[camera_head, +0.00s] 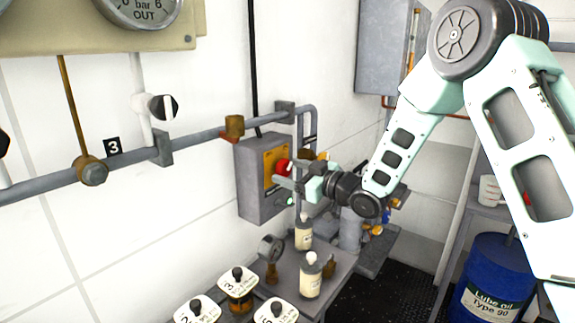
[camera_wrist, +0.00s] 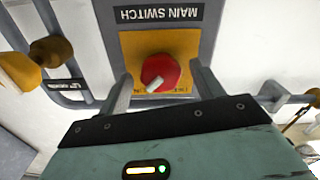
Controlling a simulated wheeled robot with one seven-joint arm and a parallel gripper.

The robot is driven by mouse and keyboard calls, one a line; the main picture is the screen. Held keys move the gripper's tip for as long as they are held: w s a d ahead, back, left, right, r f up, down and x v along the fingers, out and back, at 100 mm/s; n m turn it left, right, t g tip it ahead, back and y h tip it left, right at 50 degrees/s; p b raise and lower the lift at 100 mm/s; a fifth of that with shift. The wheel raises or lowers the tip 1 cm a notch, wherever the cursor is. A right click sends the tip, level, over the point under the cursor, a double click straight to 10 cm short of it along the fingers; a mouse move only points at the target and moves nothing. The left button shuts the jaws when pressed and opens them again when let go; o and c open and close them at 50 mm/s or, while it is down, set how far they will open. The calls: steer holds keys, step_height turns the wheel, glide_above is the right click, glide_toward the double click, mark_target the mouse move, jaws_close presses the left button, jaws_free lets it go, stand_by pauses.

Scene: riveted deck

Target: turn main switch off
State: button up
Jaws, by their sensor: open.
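The main switch is a red rotary knob (camera_wrist: 160,73) on a yellow plate (camera_wrist: 195,47), with a white pointer mark on the knob. In the wrist view its "MAIN SWITCH" label (camera_wrist: 158,14) appears upside down. In the head view the red knob (camera_head: 283,167) sits on the front of a grey wall box (camera_head: 254,203). My gripper (camera_head: 284,174) is right at the knob. In the wrist view its open fingers (camera_wrist: 160,86) stand on either side of the knob, with gaps visible. The small print on the yellow plate is too small to read, and one finger partly hides the box front.
A grey pipe (camera_head: 210,133) runs along the wall beside the box. A blue drum (camera_head: 490,275) stands at the lower right, and a grey cabinet (camera_head: 384,50) hangs behind my arm.

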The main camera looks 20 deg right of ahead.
steer(key=shift+x, duration=0.8)
steer(key=c, duration=1)
